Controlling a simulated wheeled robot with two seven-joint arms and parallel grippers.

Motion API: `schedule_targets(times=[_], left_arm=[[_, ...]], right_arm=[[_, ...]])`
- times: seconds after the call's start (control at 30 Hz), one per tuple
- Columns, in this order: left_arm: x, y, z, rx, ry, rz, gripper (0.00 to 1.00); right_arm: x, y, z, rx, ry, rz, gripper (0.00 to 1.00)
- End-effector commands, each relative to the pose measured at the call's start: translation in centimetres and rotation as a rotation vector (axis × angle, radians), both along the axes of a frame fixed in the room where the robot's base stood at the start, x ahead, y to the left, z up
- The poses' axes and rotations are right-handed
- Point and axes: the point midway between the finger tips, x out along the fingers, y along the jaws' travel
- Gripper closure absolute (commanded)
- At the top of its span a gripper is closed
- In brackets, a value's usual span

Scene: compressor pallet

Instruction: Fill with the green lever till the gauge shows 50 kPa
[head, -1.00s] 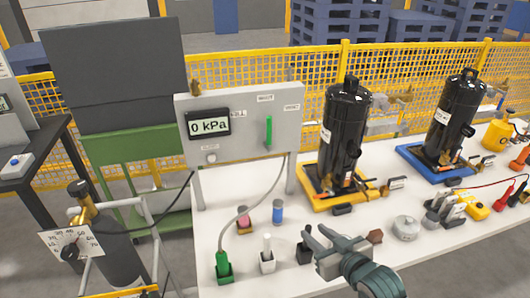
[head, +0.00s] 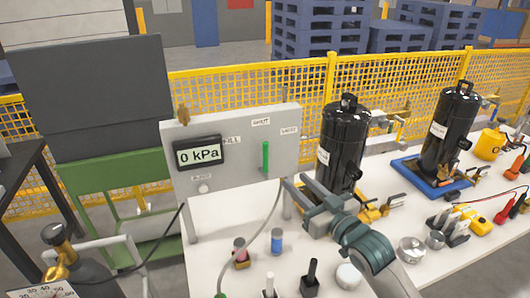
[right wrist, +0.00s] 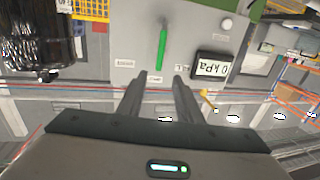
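The grey panel (head: 236,160) carries a digital gauge (head: 199,153) that reads 0 kPa. The green lever (head: 265,156) stands upright on the panel's right part, between the SHUT label above and other labels at its sides. My right gripper (head: 298,188) is in front of the panel, to the lower right of the lever and apart from it. In the right wrist view its two fingers (right wrist: 160,85) are spread and empty, with the green lever (right wrist: 161,49) beyond the tips and the gauge (right wrist: 212,66) beside it. My left gripper is not in view.
A black compressor (head: 345,140) stands just behind my right gripper, and another black compressor (head: 450,130) stands on a blue base farther right. A hose (head: 259,232) hangs from the panel. Small plugs, including a blue one (head: 276,242), stand on the white table (head: 215,262).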

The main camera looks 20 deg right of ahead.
Motion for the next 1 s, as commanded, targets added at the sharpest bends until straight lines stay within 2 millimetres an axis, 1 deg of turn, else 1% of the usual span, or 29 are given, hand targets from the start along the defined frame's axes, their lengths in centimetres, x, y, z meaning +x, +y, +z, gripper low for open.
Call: schedule_targets(times=[0.17, 0.37, 1.0], left_arm=[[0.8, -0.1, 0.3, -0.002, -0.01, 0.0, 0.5], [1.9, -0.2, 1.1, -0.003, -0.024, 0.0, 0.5], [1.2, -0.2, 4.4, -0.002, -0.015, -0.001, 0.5]], right_arm=[[0.7, 0.2, 0.1, 0.001, 0.001, -0.001, 0.68], [2.9, 0.7, 0.3, 0.001, -0.001, 0.0, 0.68], [13.6, 3.2, 0.2, 0.001, 0.002, 0.0, 0.68]])
